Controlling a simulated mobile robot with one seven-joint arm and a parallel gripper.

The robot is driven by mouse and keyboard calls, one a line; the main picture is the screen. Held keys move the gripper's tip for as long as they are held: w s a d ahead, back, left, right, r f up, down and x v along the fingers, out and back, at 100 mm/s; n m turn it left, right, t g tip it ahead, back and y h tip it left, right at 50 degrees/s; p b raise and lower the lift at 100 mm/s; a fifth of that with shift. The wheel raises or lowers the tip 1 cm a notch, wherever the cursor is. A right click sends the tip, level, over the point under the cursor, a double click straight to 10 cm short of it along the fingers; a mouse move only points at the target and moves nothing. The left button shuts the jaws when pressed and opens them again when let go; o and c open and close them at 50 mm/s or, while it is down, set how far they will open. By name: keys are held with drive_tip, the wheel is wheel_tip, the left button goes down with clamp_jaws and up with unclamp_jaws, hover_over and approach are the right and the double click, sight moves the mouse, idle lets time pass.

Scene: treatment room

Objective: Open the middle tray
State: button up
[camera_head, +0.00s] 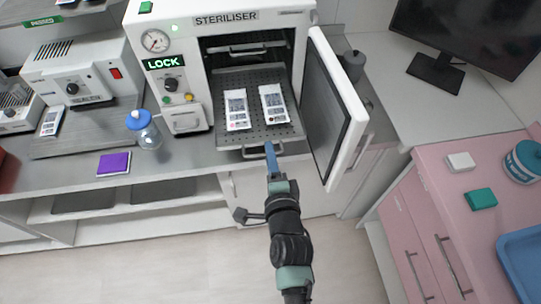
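The white steriliser (185,50) stands on the counter with its door (335,110) swung open to the right. A perforated metal tray (255,134) is slid out of the chamber and carries two white pouches (236,108). A tray with a bar handle (234,50) shows higher up, inside the chamber. Whether another tray lies below the slid-out one is hidden. My gripper (271,148) is at the front edge of the slid-out tray, at the right end of its front handle (248,152). Its fingers are too small to tell open from shut, or whether they touch the handle.
The open door stands close to the right of my arm. A bottle with a blue cap (148,132) and a purple pad (114,163) are on the counter to the left. A pink cabinet (430,185) stands at the right. The floor in front is clear.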

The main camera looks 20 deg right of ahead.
drive_tip(key=b+v, duration=0.2)
drive_tip(key=v, duration=1.1)
idle(0.4)
drive_tip(key=w+a+r+n+t+y, duration=0.15)
drive_tip(key=w+r+n, duration=0.25)
drive_tip(key=r, duration=0.6)
drive_tip(key=w+a+r+n+t, duration=0.3)
drive_tip(key=w+r+n, duration=0.1)
drive_tip(key=r, duration=0.6)
drive_tip(key=w+a+r+n+t+y, duration=0.15)
drive_tip(key=w+r+n, duration=0.25)
drive_tip(key=r, duration=0.6)
drive_tip(key=s+a+r+n+t, duration=0.2)
drive_tip(key=r+n, duration=0.1)
drive_tip(key=r, duration=0.5)
drive_tip(key=s+a+r+n+t, duration=0.2)
drive_tip(key=s+r+n, duration=0.1)
drive_tip(key=r, duration=0.5)
drive_tip(key=s+a+r+n+t+y, duration=0.1)
drive_tip(key=s+a+r+n+t, duration=0.1)
drive_tip(key=r, duration=0.7)
drive_tip(key=shift+s+a+n, duration=0.45)
drive_tip(key=shift+a+n, duration=0.1)
drive_tip(key=shift+n, duration=0.05)
